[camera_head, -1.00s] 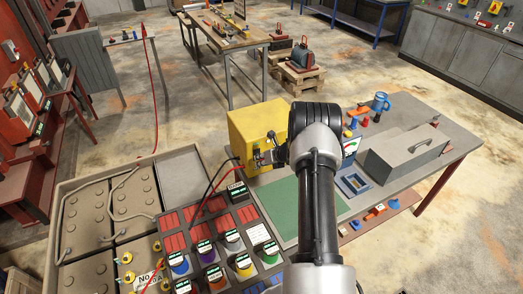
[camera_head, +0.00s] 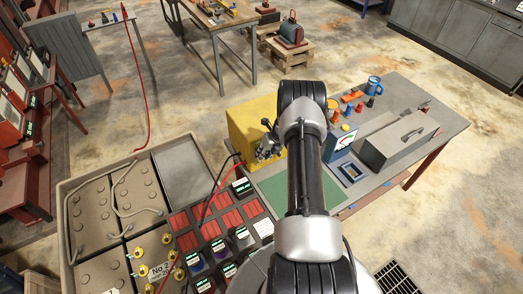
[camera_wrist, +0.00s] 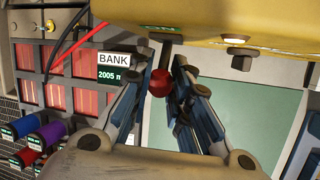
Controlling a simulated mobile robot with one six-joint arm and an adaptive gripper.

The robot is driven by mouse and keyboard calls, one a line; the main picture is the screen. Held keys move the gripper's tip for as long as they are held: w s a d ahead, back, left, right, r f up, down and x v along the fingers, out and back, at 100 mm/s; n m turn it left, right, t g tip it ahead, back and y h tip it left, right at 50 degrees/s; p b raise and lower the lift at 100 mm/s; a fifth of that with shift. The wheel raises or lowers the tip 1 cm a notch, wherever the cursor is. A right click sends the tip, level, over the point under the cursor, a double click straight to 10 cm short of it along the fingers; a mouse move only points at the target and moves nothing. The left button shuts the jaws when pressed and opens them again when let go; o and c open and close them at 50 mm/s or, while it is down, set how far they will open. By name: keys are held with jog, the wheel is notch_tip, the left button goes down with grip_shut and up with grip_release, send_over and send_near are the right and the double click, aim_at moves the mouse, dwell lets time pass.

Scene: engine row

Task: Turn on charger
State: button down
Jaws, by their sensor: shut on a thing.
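The charger appears to be the yellow box (camera_head: 247,120) standing at the left end of the bench. It also shows as the yellow edge along the top of the wrist view (camera_wrist: 235,18). My gripper (camera_head: 268,148) is at the front face of the box. In the wrist view my gripper (camera_wrist: 166,76) has its fingertips close together around a small red knob (camera_wrist: 159,83), just below the box. A dark stem shows behind the knob. The fingers and arm hide part of the box front, and I cannot read the switch position.
A battery bank (camera_head: 108,215) with red cell blocks (camera_head: 193,240) and coloured knobs lies at left. Red and black cables run to the box. A green mat (camera_head: 268,190), a meter (camera_head: 340,142) and a grey toolbox (camera_head: 400,145) sit on the bench at right.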

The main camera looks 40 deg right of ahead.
jog(key=c, duration=1.4)
grip_release()
jog(key=shift+c, duration=0.2)
jog(key=shift+r, duration=0.1)
jog(key=v, duration=1.1)
jog(key=shift+s+r, duration=0.2)
jog(key=shift+r, duration=0.15)
